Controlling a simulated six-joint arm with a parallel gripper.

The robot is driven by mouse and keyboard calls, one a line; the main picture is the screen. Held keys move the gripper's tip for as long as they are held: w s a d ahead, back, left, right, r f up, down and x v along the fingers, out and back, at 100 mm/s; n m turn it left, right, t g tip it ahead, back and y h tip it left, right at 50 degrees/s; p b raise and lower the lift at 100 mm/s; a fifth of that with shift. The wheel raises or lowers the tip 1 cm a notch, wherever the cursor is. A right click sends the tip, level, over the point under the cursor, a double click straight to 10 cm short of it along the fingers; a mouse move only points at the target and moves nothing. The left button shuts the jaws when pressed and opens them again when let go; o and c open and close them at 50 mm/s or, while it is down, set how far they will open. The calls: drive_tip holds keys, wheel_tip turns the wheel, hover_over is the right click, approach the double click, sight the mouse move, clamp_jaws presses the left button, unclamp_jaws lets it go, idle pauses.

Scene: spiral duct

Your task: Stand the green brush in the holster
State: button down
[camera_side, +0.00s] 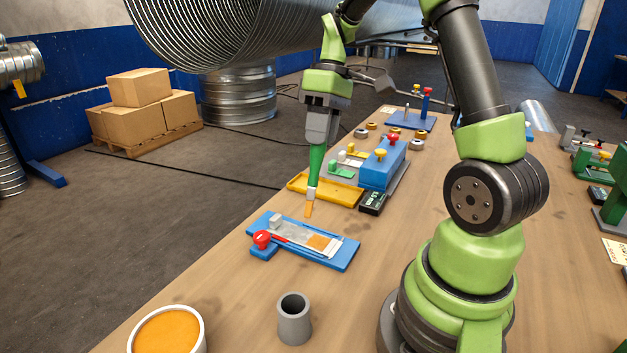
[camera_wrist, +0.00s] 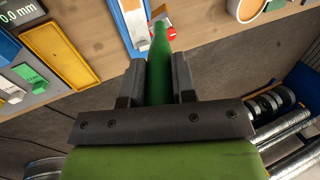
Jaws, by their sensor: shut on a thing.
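The green brush (camera_side: 316,165) hangs upright, with a slight tilt, from my gripper (camera_side: 318,139) in the side view. Its bristle end, orange at the tip, points down, above the table and apart from it. My gripper is shut on the handle. In the wrist view the green brush (camera_wrist: 160,45) shows between the two fingers of my gripper (camera_wrist: 160,80). A grey, hollow, cup-like holster (camera_side: 293,322) stands empty-looking at the table's front, nearer the camera than the brush. I cannot make it out in the wrist view.
A blue fixture (camera_side: 337,258) with a red knob and a pale strip with an orange patch lies between brush and holster. A pot of orange paint (camera_side: 168,331) stands front left. A yellow tray (camera_side: 328,192) and a blue block (camera_side: 383,167) sit behind. Bare wood surrounds the holster.

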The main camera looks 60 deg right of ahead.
drive_tip(key=s+a+r+n+h, duration=0.2)
drive_tip(key=a+n, duration=0.4)
drive_tip(key=a, duration=0.4)
drive_tip(key=s+a+r+n+h, duration=0.1)
drive_tip(key=s+a+n, duration=0.3)
drive_tip(key=a, duration=0.5)
drive_tip(key=shift+a+r+n+h, duration=0.4)
drive_tip(key=shift+r+n, duration=0.15)
drive_tip(key=shift+n, duration=0.45)
drive_tip(key=shift+d+f, duration=0.1)
drive_tip(key=shift+f, duration=0.05)
drive_tip(key=shift+f, duration=2.75)
wheel_tip(320, 180, down, 7)
drive_tip(key=c, duration=0.8)
unclamp_jaws()
drive_tip(key=shift+c, duration=0.2)
